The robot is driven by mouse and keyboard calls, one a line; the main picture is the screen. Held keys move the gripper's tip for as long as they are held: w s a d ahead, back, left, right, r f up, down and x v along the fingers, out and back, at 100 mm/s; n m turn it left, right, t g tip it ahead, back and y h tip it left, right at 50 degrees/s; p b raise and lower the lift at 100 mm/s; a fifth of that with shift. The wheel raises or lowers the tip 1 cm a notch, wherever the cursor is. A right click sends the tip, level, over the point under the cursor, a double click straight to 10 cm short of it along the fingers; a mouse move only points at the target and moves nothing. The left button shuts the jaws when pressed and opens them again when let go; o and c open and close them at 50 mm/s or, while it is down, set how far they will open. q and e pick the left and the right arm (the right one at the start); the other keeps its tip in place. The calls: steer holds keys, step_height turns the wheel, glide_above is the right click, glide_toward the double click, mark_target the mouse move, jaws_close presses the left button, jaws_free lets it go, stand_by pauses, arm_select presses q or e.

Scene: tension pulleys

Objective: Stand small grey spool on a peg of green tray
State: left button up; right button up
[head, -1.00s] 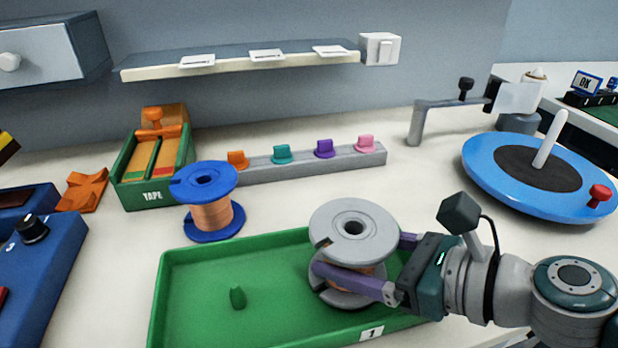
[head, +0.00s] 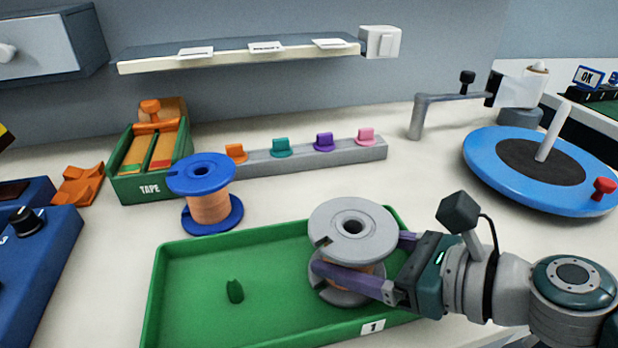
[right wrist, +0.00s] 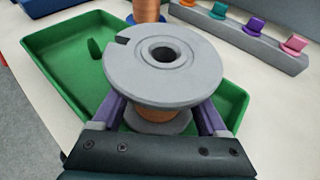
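The small grey spool (head: 352,228), wound with copper wire, is upright over the right part of the green tray (head: 205,312). My right gripper (head: 330,272) has its purple fingers on either side of the spool's wound core, between the flanges, and appears closed on it. In the right wrist view the spool (right wrist: 165,62) sits between both fingers. One green peg (head: 235,290) stands bare in the left part of the tray. Whether the spool is seated on another peg is hidden beneath it. My left gripper is not in view.
A blue spool (head: 208,207) stands behind the tray. A blue turntable (head: 490,190) is at right, a blue console (head: 40,260) at left.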

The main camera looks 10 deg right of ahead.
steer(key=o, duration=0.4)
steer(key=shift+c, duration=0.2)
steer(key=shift+f, duration=0.15)
steer(key=p+v, duration=0.1)
steer(key=v, duration=0.8)
steer(key=shift+s+d+r, duration=0.25)
steer(key=shift+s+r, duration=0.05)
